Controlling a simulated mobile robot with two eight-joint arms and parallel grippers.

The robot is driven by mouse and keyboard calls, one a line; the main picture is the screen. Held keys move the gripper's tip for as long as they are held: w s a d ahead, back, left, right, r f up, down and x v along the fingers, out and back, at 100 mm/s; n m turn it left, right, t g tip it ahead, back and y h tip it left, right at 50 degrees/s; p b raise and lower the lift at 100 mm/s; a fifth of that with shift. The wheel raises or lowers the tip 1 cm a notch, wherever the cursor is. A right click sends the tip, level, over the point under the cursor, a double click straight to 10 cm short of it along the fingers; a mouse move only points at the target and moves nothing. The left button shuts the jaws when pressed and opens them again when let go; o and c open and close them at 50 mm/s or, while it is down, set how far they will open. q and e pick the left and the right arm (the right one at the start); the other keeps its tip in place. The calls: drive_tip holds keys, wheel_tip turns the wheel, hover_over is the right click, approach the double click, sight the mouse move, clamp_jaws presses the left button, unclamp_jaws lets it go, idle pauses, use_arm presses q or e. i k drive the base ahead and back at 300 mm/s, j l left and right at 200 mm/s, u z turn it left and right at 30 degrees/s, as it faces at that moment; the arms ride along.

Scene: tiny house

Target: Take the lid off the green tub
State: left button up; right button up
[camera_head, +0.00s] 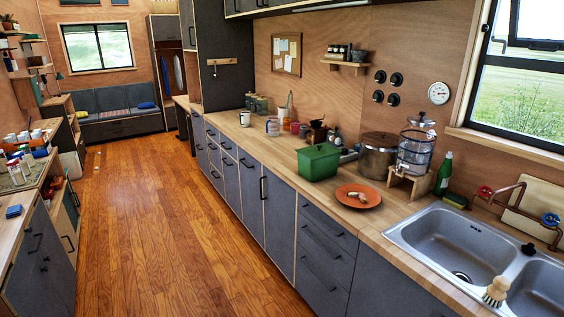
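The green tub (318,167) stands on the wooden counter on the right side of the kitchen. Neither of my grippers shows in the head view, and nothing touches the tub.
An orange plate (358,196) with small items lies in front of the tub. A large metal pot (377,155) and a glass dispenser (416,147) on a wooden stand are to its right. The sink (455,243) is further right. The wooden floor (165,220) is clear.

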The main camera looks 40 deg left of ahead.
sight(323, 150)
drive_tip(key=u, duration=1.3)
drive_tip(key=z, duration=1.05)
drive_tip(key=i+j+z, duration=0.15)
drive_tip(key=j+z, duration=0.3)
drive_tip(key=i+j+z, duration=0.1)
drive_tip(key=j+z, duration=0.6)
drive_tip(key=j, duration=0.3)
drive_tip(key=j+z, duration=0.25)
drive_tip(key=j, duration=0.75)
drive_tip(key=k+j+z, duration=0.15)
drive_tip(key=j, duration=0.25)
drive_tip(key=k+j, duration=0.1)
drive_tip(key=j, duration=0.3)
drive_tip(key=j+z, duration=0.1)
drive_tip(key=j, duration=0.35)
drive_tip(key=k+j, duration=0.15)
drive_tip(key=j, duration=0.25)
drive_tip(key=z, duration=0.05)
